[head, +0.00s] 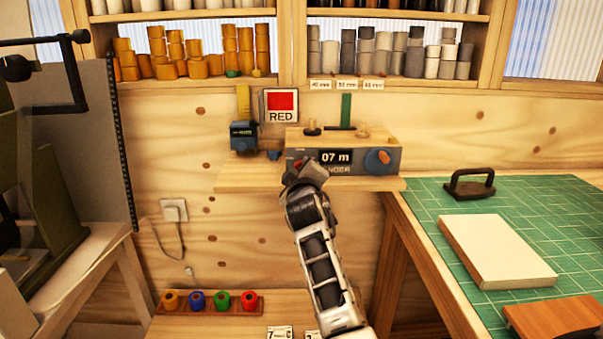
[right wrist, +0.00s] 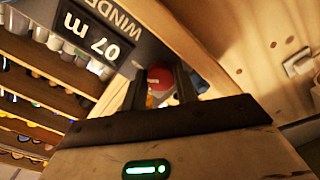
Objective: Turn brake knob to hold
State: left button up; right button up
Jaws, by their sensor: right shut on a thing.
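The winder (head: 345,150) is a grey box on a wooden shelf, with a display reading "07 m". In the right wrist view the gripper (right wrist: 163,88) is shut on a small round knob (right wrist: 160,77) with red and pale parts. Any markings at this knob, and its setting, are hidden. My left gripper is out of view.
A red "RED" sign (head: 281,104) and a blue device (head: 243,136) are on the wall left of the winder. A green cutting mat (head: 440,205) with a white block (head: 497,250) lies at right. Coloured rolls (head: 222,300) stand in a rack below.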

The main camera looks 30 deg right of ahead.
jog(key=shift+f+m, duration=0.1)
jog(key=shift+m, duration=0.3)
jog(key=o, duration=1)
jog(key=shift+c, duration=0.2)
jog(key=shift+a+f, duration=0.1)
